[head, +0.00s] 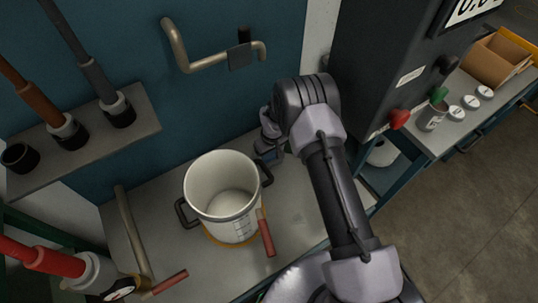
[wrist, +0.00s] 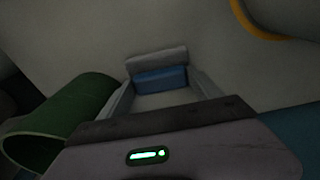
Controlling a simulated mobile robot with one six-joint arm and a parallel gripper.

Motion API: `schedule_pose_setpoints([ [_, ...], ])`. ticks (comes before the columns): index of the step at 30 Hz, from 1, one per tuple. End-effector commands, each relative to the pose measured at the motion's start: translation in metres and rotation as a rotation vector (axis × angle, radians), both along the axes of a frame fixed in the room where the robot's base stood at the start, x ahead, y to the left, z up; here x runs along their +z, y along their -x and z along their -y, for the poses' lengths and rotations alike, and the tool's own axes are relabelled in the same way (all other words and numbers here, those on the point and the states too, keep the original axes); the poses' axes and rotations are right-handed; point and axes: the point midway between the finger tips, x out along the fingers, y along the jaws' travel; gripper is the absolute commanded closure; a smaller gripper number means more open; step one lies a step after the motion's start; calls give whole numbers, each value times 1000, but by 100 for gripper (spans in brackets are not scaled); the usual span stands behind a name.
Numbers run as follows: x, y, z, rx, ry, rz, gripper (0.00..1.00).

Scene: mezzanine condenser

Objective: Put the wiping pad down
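The wiping pad (wrist: 160,77), with a grey upper part and a blue lower part, sits between my fingertips in the wrist view. My gripper (wrist: 158,84) appears shut on it, with one finger against each side. Grey bench surface lies behind the pad in this view; I cannot tell whether they touch. In the head view my gripper (head: 268,150) is low over the grey bench (head: 300,205), just right of and behind the white bucket. My arm partly hides it there, and the pad is too small to make out clearly.
The white bucket (head: 222,190) with dark handles stands close left of my gripper. A green cylinder (wrist: 60,125) is close on the left in the wrist view. A bent pipe (head: 205,62) is on the blue wall, and a dark cabinet (head: 385,60) stands right.

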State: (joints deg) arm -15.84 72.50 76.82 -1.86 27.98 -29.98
Motion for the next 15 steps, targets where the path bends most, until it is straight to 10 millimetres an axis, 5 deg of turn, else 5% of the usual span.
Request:
schedule_pose_setpoints([
  [10, 4, 0, 0, 0, 0, 0, 19],
  [15, 44, 2, 2, 0, -1, 3, 19],
])
